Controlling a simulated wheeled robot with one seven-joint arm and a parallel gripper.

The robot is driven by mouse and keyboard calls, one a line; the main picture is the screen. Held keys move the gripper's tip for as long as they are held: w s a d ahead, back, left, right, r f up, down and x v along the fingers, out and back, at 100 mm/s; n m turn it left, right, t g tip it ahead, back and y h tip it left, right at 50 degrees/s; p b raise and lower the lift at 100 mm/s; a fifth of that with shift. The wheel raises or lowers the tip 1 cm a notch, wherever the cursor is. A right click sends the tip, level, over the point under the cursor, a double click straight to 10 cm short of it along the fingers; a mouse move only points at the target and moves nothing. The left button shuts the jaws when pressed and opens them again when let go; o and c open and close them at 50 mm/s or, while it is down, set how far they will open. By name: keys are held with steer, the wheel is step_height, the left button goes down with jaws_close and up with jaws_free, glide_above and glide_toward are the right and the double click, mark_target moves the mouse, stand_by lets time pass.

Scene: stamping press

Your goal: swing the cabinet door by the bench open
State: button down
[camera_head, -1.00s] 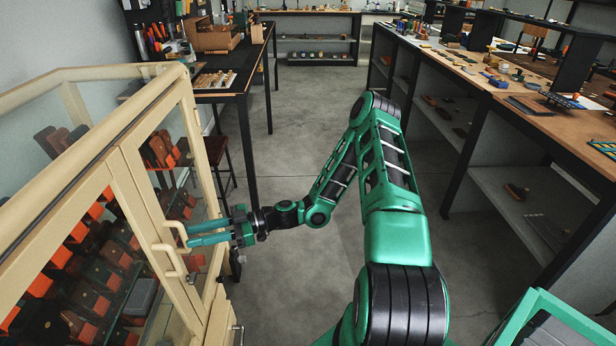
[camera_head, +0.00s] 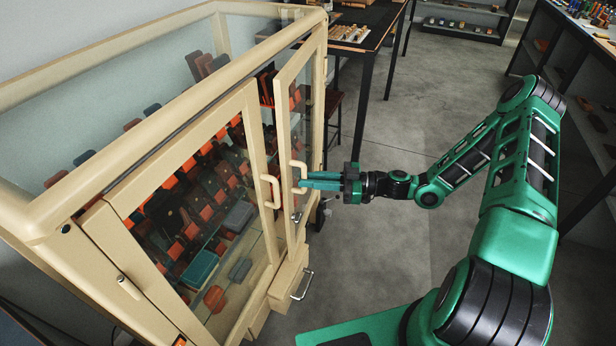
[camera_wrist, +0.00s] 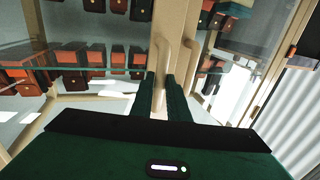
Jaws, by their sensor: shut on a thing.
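The cabinet (camera_head: 150,120) is a cream-framed glass case filling the left of the head view. Its right door (camera_head: 283,110) stands slightly ajar, its free edge a little out from the left door (camera_head: 258,130). The right door's handle (camera_head: 295,164) is a cream bar pull. My gripper (camera_head: 304,182) reaches it from the right with teal fingers shut around it. In the wrist view the handle (camera_wrist: 160,62) runs down between the two fingers (camera_wrist: 159,98), which partly hide it. The bench (camera_head: 372,32) is a dark table beyond the cabinet.
The left door's handle (camera_head: 270,190) is close beside the gripped one. A stool (camera_head: 332,105) stands under the bench near the cabinet's far side. Open grey floor (camera_head: 400,240) lies right of the cabinet. Shelving (camera_head: 590,100) stands at the right edge.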

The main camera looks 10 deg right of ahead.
steer(key=w+v, duration=0.1)
steer(key=v, duration=0.9)
steer(key=shift+d+r, duration=0.25)
steer(key=shift+d, duration=0.15)
steer(key=d, duration=0.9)
steer(key=shift+s+d, duration=0.2)
steer(key=shift+s, duration=0.05)
stand_by(0.4)
